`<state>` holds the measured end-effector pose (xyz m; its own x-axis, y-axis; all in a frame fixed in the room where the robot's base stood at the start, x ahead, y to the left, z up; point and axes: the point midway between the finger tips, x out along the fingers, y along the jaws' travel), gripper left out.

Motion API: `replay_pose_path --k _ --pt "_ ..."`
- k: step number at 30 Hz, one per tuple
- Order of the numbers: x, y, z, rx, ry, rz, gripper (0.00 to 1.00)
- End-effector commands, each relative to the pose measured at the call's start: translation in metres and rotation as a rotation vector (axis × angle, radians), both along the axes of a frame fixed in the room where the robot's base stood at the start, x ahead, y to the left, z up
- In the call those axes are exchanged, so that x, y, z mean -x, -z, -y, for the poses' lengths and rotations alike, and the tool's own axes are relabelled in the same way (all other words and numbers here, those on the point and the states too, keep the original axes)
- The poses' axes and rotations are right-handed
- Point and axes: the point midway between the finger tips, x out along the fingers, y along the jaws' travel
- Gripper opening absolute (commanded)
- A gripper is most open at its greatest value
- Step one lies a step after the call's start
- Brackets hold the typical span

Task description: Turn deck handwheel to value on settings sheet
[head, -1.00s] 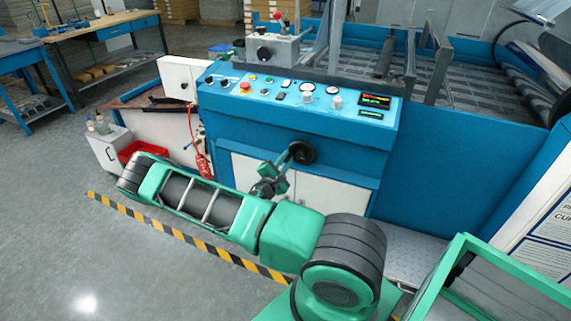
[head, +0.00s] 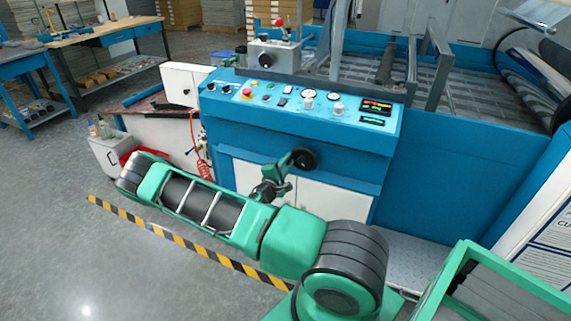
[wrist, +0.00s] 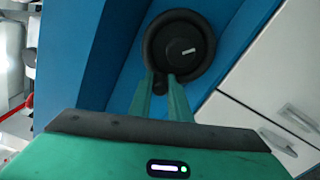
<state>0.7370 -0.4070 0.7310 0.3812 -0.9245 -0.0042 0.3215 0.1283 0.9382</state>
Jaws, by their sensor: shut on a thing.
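The black deck handwheel (head: 304,159) is on the blue front of the machine, below the control panel. In the wrist view the handwheel (wrist: 190,50) is a dark round disc with a pale mark right of its centre. My gripper (head: 287,161) reaches the wheel's left side in the head view. In the wrist view my gripper (wrist: 160,82) is shut on the handwheel's small dark handle (wrist: 159,86) at the lower rim. The fingers partly hide the handle. I cannot identify a settings sheet; a white board with print (head: 547,235) stands at the right, unreadable here.
The control panel (head: 270,98) has knobs, gauges and small lit displays (head: 376,106), too small to read. White cabinet doors (head: 325,197) are below the wheel. A yellow-black floor stripe (head: 190,240) runs under my arm. Open grey floor lies to the left.

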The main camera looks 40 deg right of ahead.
Motion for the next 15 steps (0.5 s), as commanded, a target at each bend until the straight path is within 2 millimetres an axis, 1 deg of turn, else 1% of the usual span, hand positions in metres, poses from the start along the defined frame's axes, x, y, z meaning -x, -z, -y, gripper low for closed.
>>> replay_pose_path --k 4,5,6,7,15 --pt "0.0013 0.0013 -0.0001 -0.002 0.002 -0.003 0.00" --pt "0.0013 0.0013 -0.0001 -0.002 0.002 -0.003 0.24" --pt "0.0013 0.0013 -0.0001 -0.002 0.002 -0.003 0.34" --pt "0.0012 0.0012 -0.0001 -0.002 0.002 -0.003 0.36" --pt "0.0007 0.0007 -0.0005 -0.001 0.001 -0.003 0.36"
